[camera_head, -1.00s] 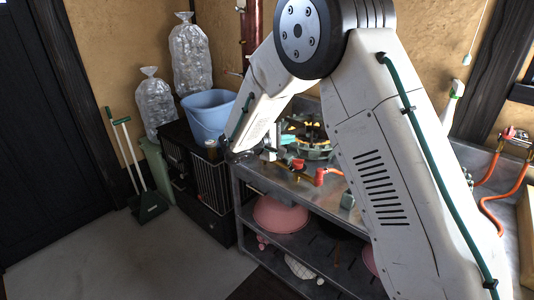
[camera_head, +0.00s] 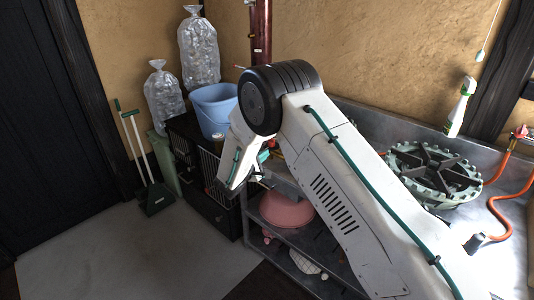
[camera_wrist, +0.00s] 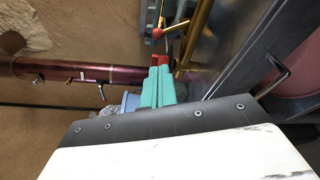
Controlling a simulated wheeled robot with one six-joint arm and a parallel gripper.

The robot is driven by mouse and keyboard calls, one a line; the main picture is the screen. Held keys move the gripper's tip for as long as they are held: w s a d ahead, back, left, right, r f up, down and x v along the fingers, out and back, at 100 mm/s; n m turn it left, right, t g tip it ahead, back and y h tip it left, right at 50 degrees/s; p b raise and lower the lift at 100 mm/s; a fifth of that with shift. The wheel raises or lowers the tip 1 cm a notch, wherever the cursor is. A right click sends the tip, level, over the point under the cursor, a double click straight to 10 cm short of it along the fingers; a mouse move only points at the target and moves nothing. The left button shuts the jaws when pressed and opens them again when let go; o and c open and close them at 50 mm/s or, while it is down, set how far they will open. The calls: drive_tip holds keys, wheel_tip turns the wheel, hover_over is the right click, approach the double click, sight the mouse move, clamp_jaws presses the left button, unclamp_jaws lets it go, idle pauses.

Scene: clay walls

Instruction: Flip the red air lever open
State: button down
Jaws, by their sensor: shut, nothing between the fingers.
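My gripper (camera_wrist: 158,72) shows in the wrist view as two teal fingers, shut together with nothing between them. A red piece (camera_wrist: 165,60), which looks like the red lever, is right at the fingertips, partly hidden behind them; I cannot tell if they touch. A brass pipe (camera_wrist: 198,30) runs up beside it, and a small red knob (camera_wrist: 158,32) is just beyond. In the head view my gripper (camera_head: 264,156) is a small teal patch beyond my arm. A bit of red (camera_head: 275,146) shows next to it, mostly hidden by the arm. The lever's angle is unclear.
A green gas burner (camera_head: 435,172) and orange hose (camera_head: 512,200) are on the metal counter at right. A dark red pipe (camera_head: 262,35) runs up the wall and shows in the wrist view (camera_wrist: 75,70). A blue bucket (camera_head: 213,108) is left of my arm.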

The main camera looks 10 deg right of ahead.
drive_tip(key=x, duration=0.8)
drive_tip(key=shift+w+d, duration=0.15)
drive_tip(key=shift+d, duration=0.1)
drive_tip(key=shift+a, duration=0.15)
